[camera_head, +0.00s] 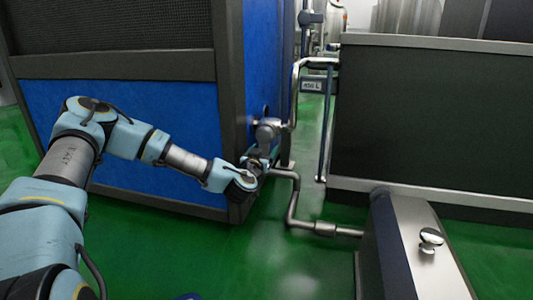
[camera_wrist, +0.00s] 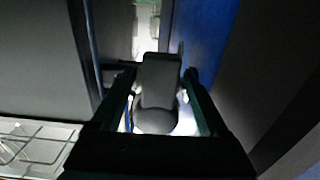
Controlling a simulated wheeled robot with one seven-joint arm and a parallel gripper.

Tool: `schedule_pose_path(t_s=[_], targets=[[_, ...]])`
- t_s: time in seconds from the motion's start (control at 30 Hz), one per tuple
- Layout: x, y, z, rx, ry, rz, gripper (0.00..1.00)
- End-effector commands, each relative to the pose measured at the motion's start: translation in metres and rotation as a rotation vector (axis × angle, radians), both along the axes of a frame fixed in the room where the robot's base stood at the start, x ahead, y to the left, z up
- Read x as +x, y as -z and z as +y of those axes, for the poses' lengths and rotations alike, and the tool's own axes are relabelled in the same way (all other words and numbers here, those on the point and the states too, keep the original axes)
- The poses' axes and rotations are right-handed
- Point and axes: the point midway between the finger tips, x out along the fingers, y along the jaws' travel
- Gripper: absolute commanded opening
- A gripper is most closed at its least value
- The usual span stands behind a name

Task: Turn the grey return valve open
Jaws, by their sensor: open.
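The grey return valve (camera_head: 267,129) is on the pipework beside the blue cabinet's corner in the head view. Its grey handle and rounded body (camera_wrist: 160,82) fill the middle of the wrist view. My gripper (camera_head: 260,160) is close against the valve's lower side in the head view. In the wrist view my gripper (camera_wrist: 158,77) is open, with one finger on each side of the grey handle. Narrow gaps show between the fingers and the handle, so I see no firm grip. The valve's underside is partly hidden by my gripper.
The blue cabinet (camera_head: 140,125) with a dark frame stands close behind my arm. Steel pipe (camera_head: 293,205) runs below and right of the valve. A dark panelled tank (camera_head: 430,115) and a steel-topped unit (camera_head: 420,245) stand at right.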

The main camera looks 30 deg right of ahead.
Motion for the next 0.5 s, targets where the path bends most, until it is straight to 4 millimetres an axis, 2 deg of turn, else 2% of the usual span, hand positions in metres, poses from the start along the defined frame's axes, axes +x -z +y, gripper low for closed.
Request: schedule_pose_path(t_s=[0.2,0.5], targets=[[0.018,0.002,-0.017,-0.001,0.000,0.001,0.78],[0.022,0.000,-0.021,0.001,0.001,0.001,0.78]])
